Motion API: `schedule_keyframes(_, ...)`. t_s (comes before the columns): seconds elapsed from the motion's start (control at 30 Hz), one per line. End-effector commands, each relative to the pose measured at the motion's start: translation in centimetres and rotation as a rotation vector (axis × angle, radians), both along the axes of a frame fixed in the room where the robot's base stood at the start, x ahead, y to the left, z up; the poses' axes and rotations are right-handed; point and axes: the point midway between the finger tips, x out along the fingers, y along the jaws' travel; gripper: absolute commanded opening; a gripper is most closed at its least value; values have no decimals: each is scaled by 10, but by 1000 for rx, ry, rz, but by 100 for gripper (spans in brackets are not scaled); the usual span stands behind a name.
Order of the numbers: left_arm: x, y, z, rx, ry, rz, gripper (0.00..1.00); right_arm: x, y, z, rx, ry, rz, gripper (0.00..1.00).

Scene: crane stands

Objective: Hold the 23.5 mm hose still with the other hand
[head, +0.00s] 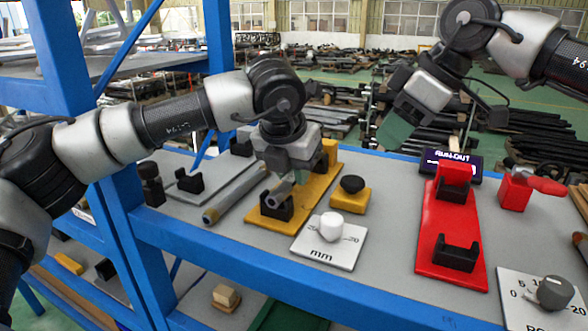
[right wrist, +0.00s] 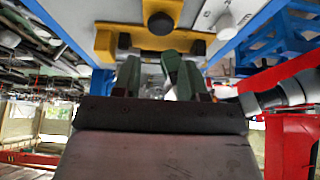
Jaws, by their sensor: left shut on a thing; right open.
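My left gripper (head: 287,172) is shut on a short grey hose (head: 279,194) just above the yellow stand (head: 290,208). The hose's near end is at the front black cradle (head: 277,208); its far part is hidden by the gripper. A longer grey tube with a brass-coloured end (head: 232,197) lies left of the stand; I cannot read a size on either. My right gripper (head: 397,132) is open and raised behind the shelf's right half, apart from the hose. Its green fingers also show in the right wrist view (right wrist: 162,80).
A yellow block with a black knob (head: 351,188) and a white dial plate marked mm (head: 329,240) stand right of the yellow stand. Further right are a red stand with black cradles (head: 451,230) and a RUN-OUT display (head: 451,163). A blue post (head: 75,90) rises at left.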

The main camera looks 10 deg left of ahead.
Motion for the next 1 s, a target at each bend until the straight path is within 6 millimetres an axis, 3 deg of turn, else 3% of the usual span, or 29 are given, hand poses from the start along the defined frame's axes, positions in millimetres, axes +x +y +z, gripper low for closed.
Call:
schedule_keyframes(0.33,0,0,0,0,-1,0,0,0,0,0,0,0,0,43)
schedule_keyframes(0.57,0,0,0,0,-1,0,0,-1,2,1,-26,-51,92,7)
schedule_keyframes(0.63,0,0,1,0,-1,0,0,-1,4,3,-51,-102,187,0)
schedule_keyframes(1.0,0,0,1,0,-1,0,0,-6,14,13,-254,-461,949,0)
